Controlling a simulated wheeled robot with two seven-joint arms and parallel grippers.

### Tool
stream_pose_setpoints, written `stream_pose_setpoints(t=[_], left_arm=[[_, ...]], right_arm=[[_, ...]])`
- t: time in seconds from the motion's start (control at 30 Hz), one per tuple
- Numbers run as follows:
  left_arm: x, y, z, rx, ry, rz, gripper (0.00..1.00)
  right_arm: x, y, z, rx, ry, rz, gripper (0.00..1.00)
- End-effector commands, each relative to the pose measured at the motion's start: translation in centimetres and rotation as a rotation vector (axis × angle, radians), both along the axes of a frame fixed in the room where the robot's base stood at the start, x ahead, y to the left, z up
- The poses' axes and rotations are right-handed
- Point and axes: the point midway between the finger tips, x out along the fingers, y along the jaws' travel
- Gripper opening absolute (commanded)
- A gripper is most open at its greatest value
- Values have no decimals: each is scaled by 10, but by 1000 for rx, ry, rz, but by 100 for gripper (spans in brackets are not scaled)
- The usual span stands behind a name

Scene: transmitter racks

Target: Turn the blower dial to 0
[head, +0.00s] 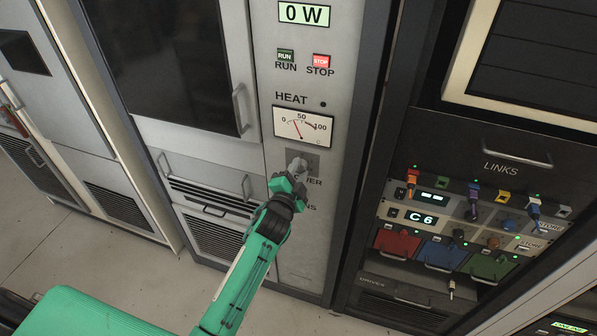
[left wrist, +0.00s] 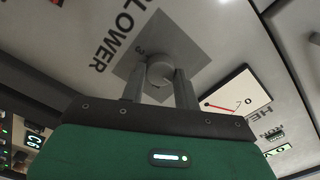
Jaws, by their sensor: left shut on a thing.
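The blower dial (left wrist: 160,70) is a small round grey knob on a square grey plate (left wrist: 178,35), upside down in the left wrist view. The word BLOWER shows beside it, and a "3" can be read at the plate's edge. My left gripper (left wrist: 161,76) has one finger on each side of the knob and is shut on it. In the head view the left gripper (head: 297,164) reaches the plate below the heat gauge and hides the knob and part of the label. I cannot read the dial's pointer. My right gripper is not in view.
Above the dial are the heat gauge (head: 303,126), the green RUN button (head: 286,55), the red STOP button (head: 321,60) and a display (head: 304,13) reading 0 W. A links rack (head: 470,190) with coloured plugs stands to the right. Cabinet handles (head: 240,108) stick out left.

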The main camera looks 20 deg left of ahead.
Motion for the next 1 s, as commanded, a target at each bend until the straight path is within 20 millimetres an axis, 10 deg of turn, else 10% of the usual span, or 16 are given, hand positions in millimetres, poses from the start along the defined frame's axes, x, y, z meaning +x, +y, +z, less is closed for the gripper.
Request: stream_pose_setpoints(t=[0.43,0.47,0.57,1.0], left_arm=[[0,0,-2,-12,4,0,9],[0,0,-2,-12,4,0,35],[0,0,-1,-11,3,1,53],[-12,0,-3,-9,1,-1,53]], right_arm=[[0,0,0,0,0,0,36],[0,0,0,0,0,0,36],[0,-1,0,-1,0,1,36],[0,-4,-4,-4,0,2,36]])
